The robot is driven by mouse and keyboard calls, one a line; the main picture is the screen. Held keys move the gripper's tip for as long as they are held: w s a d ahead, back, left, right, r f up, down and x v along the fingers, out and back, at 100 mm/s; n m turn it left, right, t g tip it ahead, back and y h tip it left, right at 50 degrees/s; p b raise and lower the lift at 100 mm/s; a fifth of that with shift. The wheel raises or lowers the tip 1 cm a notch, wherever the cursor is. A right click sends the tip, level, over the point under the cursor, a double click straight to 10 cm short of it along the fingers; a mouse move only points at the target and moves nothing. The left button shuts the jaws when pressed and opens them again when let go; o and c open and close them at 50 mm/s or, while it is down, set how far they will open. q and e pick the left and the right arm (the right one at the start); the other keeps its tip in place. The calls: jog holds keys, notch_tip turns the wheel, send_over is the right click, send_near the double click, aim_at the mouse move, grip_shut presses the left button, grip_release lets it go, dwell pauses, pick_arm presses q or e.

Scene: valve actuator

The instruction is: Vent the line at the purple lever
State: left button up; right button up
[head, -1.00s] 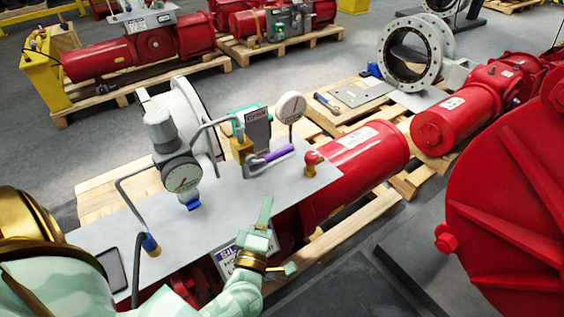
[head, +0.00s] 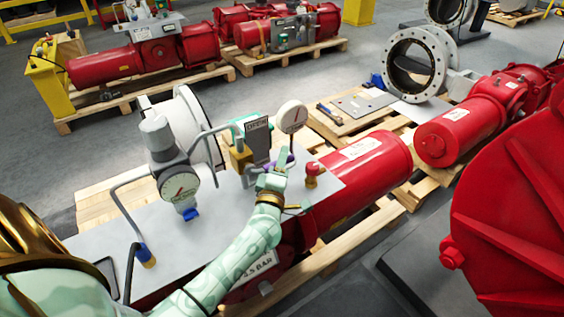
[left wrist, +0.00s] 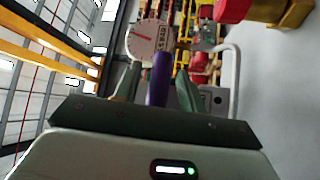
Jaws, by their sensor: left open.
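The purple lever (head: 267,160) is on the valve unit on the grey plate, and is mostly hidden behind my left gripper in the head view. My left gripper (head: 282,163) is open and close over the lever. In the left wrist view, the purple lever (left wrist: 159,80) stands between the two spread fingers of my left gripper (left wrist: 157,88). I cannot tell whether either finger touches it. My right gripper is not in view.
A round white gauge (head: 292,117) stands just behind the lever. A red knob (head: 312,172) is close on the right. A larger gauge (head: 180,187) and bent grey pipes are on the left. A red cylinder (head: 365,165) lies beyond the plate.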

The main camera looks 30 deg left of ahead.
pick_arm(q)
grip_shut()
